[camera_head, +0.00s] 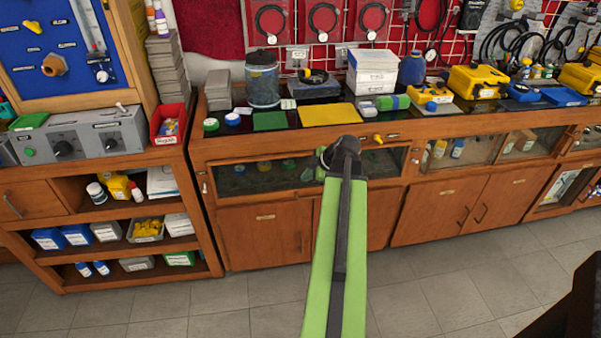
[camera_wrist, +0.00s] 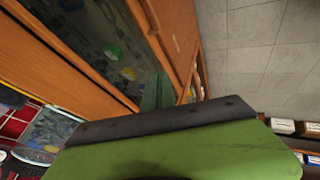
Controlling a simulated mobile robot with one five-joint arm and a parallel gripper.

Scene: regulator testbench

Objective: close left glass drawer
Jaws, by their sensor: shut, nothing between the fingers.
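The left glass drawer (camera_head: 250,177) is the wide glass-fronted compartment under the left part of the wooden bench top. Green, blue and yellow round items show dimly through its dark glass. My green arm reaches up from the bottom of the head view, and my gripper (camera_head: 324,160) is at the drawer's front, covering part of its middle. In the wrist view, the glass (camera_wrist: 95,40) and its wooden frame fill the upper left. My gripper (camera_wrist: 158,90) is shut and empty, close to the frame. I cannot tell whether it touches, or how far the drawer stands out.
Wooden cupboard doors (camera_head: 264,232) are below the drawer. An open shelf unit (camera_head: 60,272) with bottles and boxes stands at the left. The bench top carries a yellow mat (camera_head: 330,114), a glass jar (camera_head: 263,80) and several tools. The tiled floor (camera_head: 430,290) in front is clear.

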